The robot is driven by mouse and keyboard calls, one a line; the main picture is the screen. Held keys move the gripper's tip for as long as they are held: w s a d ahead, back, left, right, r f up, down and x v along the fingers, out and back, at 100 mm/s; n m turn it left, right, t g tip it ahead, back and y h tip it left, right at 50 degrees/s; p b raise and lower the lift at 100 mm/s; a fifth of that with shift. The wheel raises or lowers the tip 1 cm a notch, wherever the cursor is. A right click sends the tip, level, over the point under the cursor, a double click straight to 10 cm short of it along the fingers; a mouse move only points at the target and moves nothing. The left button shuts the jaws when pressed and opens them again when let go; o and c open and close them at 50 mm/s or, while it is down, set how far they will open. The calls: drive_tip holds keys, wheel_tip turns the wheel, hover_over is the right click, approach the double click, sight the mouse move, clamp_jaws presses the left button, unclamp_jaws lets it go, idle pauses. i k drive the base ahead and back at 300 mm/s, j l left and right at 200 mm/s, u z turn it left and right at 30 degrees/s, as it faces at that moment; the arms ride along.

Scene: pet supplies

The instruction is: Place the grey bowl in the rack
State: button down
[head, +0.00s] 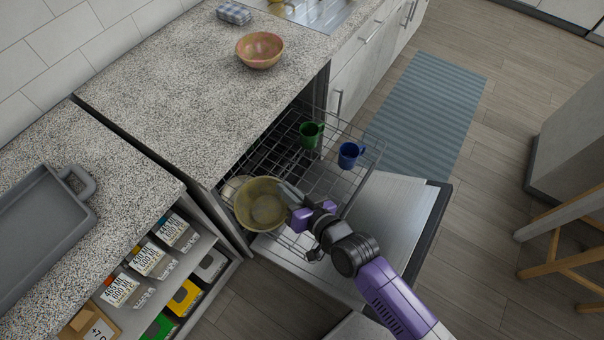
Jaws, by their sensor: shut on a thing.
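An olive-grey bowl (262,206) is at the near left end of the pulled-out dishwasher rack (366,176). My gripper (290,196) is shut on the bowl's right rim. The bowl is roughly upright, with its inside facing up. It overlaps the rack in the head view, and I cannot tell whether it touches the wires or is held just above them. The bowl hides the rack part below it.
A green mug (310,135) and a blue mug (350,154) stand in the rack's far part. A pale dish (233,188) shows partly behind the bowl. The open dishwasher door (393,215) lies below. A pinkish bowl (260,50) sits on the speckled counter (165,85).

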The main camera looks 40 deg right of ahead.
sight(300, 164)
drive_tip(key=j+z, duration=0.35)
drive_tip(key=j, duration=0.55)
drive_tip(key=k+j+z, duration=0.1)
drive_tip(key=j+z, duration=0.2)
drive_tip(key=j, duration=0.55)
